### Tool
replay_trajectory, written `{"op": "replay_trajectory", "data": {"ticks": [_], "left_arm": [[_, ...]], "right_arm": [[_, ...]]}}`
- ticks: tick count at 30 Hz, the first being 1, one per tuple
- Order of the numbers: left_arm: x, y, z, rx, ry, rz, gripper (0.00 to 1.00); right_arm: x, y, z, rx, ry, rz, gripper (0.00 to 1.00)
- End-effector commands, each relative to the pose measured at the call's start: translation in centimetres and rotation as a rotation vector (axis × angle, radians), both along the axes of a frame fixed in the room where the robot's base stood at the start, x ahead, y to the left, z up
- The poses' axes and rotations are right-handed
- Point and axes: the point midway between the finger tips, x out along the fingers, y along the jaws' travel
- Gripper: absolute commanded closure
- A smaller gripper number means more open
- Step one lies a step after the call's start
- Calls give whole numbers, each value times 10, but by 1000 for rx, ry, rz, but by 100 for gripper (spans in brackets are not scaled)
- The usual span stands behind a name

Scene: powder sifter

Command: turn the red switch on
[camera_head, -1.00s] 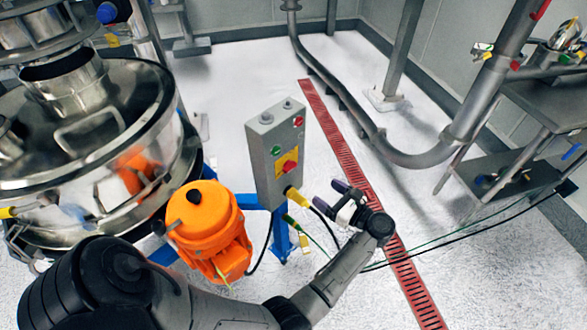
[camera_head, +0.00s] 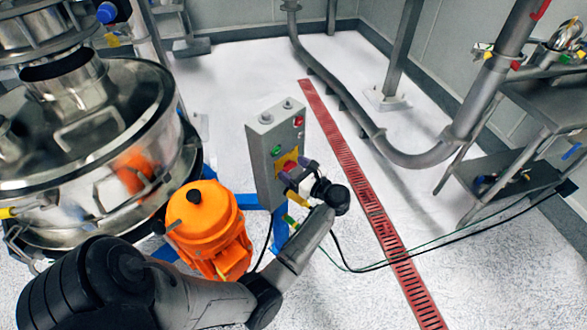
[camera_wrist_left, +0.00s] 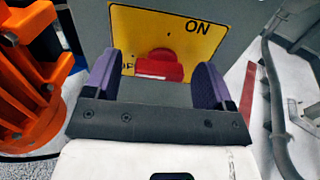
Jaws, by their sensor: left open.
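The red switch (camera_wrist_left: 160,66) is on a yellow plate (camera_wrist_left: 205,40) marked "ON" on the front of the grey control box (camera_head: 270,150). In the left wrist view it lies between the two purple fingers of my left gripper (camera_wrist_left: 155,80), which is open with a finger on each side of it. I cannot tell whether the fingers touch it. My right gripper is not in view.
A green button (camera_head: 276,151) and a red button (camera_head: 298,121) are on the box. The orange motor (camera_head: 208,225) stands left of my arm, beside the metal sifter (camera_head: 80,150). Cables run across the floor on the right. The floor (camera_head: 245,60) behind the box is clear.

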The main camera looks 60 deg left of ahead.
Motion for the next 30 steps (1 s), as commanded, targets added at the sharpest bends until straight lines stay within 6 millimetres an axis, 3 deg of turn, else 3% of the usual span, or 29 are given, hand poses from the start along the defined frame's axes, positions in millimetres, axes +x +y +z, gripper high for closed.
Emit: {"op": "replay_trajectory", "data": {"ticks": [11,26,30], "left_arm": [[-1,3,0,0,0,0,23],[-1,3,0,0,0,0,70],[-1,3,0,-1,4,0,72]], "right_arm": [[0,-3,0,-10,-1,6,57],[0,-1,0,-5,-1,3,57],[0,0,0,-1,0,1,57]]}}
